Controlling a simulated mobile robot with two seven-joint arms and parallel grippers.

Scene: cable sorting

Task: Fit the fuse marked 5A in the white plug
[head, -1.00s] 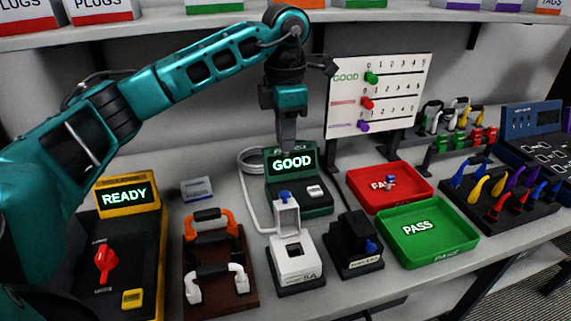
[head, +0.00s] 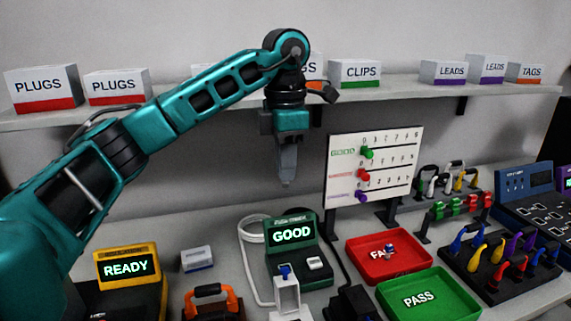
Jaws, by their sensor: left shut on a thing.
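My left gripper (head: 286,182) is raised in front of the wall, fingers pointing down, above the green tester (head: 298,262) whose screen reads GOOD. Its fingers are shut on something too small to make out. The white plug (head: 289,300) is at the bottom edge, its raised cover with a blue piece (head: 285,271) showing and its lower part cut off. A black plug (head: 350,306) stands to its right, also cut off. A small blue-and-white piece (head: 390,251) lies in the red FAIL tray (head: 361,265). My right gripper is not in view.
The green PASS tray (head: 462,312) looks empty. A scoring board (head: 345,150) stands behind the trays. A yellow unit (head: 127,266) reads READY at left. A rack of coloured leads (head: 500,262) is at right. A shelf with boxes (head: 40,88) spans the back.

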